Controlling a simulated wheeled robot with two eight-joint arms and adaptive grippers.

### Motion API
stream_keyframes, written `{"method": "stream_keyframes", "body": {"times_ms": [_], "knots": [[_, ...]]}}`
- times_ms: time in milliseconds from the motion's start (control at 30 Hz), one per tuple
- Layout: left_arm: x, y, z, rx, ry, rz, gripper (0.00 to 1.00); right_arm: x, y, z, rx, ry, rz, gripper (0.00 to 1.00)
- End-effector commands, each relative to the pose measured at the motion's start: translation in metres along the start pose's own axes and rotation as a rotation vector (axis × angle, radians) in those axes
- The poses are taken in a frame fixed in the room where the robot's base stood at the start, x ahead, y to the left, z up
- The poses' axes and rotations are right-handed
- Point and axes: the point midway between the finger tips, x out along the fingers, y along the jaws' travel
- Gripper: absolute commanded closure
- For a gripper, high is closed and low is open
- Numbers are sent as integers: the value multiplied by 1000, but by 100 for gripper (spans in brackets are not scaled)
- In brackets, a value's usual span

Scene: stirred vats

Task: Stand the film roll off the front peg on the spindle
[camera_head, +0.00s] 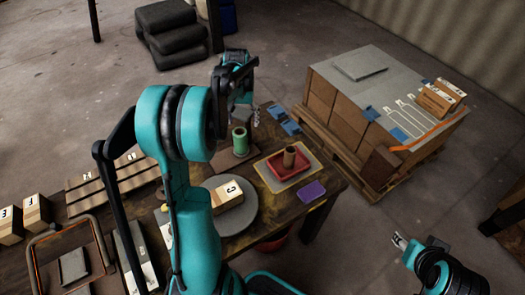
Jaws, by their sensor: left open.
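A green roll (239,141) stands upright on a dark flat base (229,161) at the table's far edge; it may be the film roll, and I cannot make out a peg or spindle beneath it. A brown cylinder (290,157) stands upright in a red tray (279,172) to its right. My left gripper (256,115) is open and empty, above and just right of the green roll, apart from it. My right gripper (398,240) is over the floor at the lower right, away from the table; its jaw opening is too small to tell.
A round grey disc (240,214) on the wooden table bears a labelled box (227,195). A purple item (312,191) lies near the right edge. A pallet of cartons (335,105) stands to the right. My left arm hides part of the table.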

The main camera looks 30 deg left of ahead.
Motion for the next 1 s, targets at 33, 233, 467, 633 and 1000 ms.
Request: {"method": "stream_keyframes", "body": {"times_ms": [33, 233, 467, 633, 1000], "knots": [[-14, 15, 13, 25, 26, 1, 30, 0, 0, 0, 0, 0, 0, 55], [-65, 73, 77, 138, 175, 15, 30, 0, 0, 0, 0, 0, 0, 55], [-90, 120, 164, 268, 352, 57, 30, 0, 0, 0, 0, 0, 0, 55], [-86, 139, 221, 350, 468, 99, 30, 0, 0, 0, 0, 0, 0, 55], [-71, 150, 262, 414, 566, 143, 30, 0, 0, 0, 0, 0, 0, 55]]}}
